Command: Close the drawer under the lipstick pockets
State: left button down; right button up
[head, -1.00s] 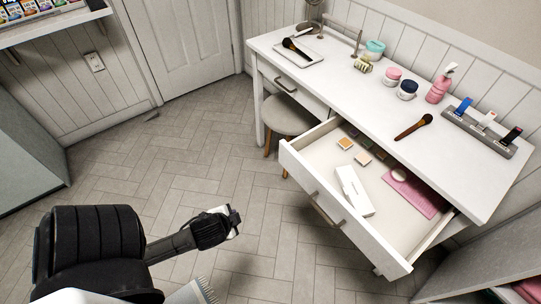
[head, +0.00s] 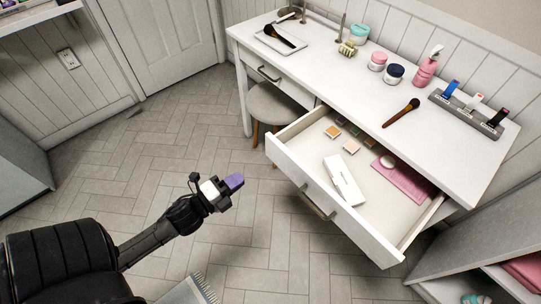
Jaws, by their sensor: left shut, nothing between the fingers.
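The drawer (head: 323,203) under the right part of the white dressing table (head: 357,90) is pulled far out. A long handle (head: 318,201) sits on its front. Inside lie a white box (head: 345,181), a pink flat item (head: 404,180) and several small coloured squares (head: 332,132). The grey lipstick holder (head: 466,113) with several pockets stands on the table above, holding blue, white and black lipsticks. My left gripper (head: 235,181) is shut and empty, with purple-tipped fingers, left of the drawer front and apart from it. My right gripper is not in view.
A stool (head: 272,106) stands under the table, left of the drawer. A shelf unit (head: 470,265) is at the lower right. Tiled floor (head: 150,160) is clear left of the drawer.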

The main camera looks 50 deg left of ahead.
aim_at(277, 152)
pick_arm(q)
jog(key=w, duration=1.1)
jog(key=shift+w, duration=0.85)
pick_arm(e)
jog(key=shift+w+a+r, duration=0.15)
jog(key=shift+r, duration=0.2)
pick_arm(q)
jog(key=shift+w, duration=0.1)
